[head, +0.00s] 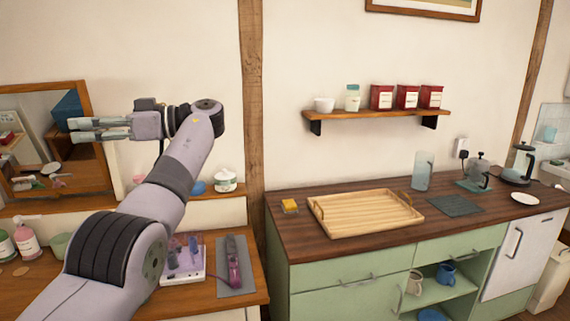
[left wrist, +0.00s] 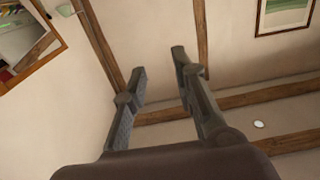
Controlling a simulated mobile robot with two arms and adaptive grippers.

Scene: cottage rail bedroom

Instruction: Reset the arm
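My left arm reaches up from the lower left in the head view, bent at the elbow. My left gripper (head: 72,130) points left, raised in front of the wooden-framed mirror (head: 97,165). In the left wrist view the two fingers of the left gripper (left wrist: 158,75) stand apart with nothing between them. My right gripper is not seen in either view.
A dressing table (head: 200,293) at left holds bottles and a hair tool (head: 234,265). A wall shelf (head: 375,115) holds red tins.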

